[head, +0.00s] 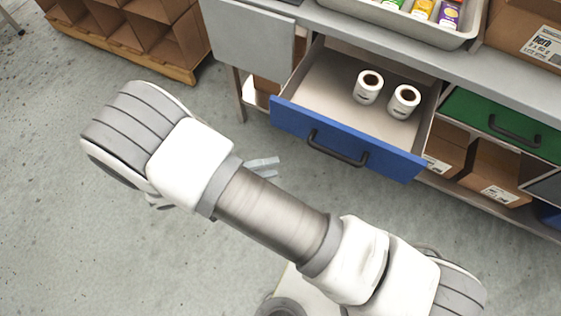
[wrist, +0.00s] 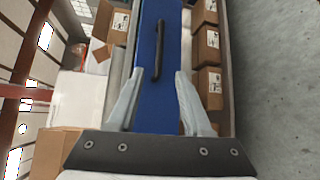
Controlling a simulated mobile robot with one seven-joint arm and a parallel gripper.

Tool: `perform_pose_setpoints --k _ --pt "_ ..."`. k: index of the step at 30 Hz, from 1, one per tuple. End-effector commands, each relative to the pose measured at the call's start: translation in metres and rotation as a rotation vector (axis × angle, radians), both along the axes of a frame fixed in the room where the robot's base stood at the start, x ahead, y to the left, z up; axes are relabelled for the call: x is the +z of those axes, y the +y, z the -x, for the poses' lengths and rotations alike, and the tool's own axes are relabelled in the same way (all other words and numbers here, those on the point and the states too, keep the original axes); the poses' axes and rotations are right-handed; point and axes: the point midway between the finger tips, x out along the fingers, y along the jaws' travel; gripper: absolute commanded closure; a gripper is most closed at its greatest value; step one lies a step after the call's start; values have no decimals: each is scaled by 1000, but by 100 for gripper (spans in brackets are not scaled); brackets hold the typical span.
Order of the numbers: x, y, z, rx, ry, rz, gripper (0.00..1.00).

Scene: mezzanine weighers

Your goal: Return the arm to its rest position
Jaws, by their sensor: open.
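My arm stretches across the head view in front of the workbench, well clear of the floor. My gripper (wrist: 155,102) is open and empty in the wrist view, its two pale fingers apart. In the head view it is mostly hidden behind my arm, with pale fingers (head: 263,166) just showing. Past the fingers in the wrist view is the blue drawer front (wrist: 152,60) with its dark handle (wrist: 157,50).
A grey tray (head: 462,37) with colourful packets stands on the bench. A green drawer (head: 500,124) is at the right, above cardboard boxes (head: 497,172). The concrete floor (head: 60,250) at the left is clear.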

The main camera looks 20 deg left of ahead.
Motion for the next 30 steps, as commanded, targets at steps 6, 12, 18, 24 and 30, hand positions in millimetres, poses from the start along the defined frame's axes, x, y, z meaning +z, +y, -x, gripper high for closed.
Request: perform_pose_setpoints --k 6,12,18,24,30 --pt "0 2 2 -1 0 0 50" --pt "0 1 1 -1 0 0 50" --pt "1 1 1 -1 1 -1 50" --pt "26 -5 -16 -83 58 -42 50" --pt "82 -31 -51 -269 209 -166 50"
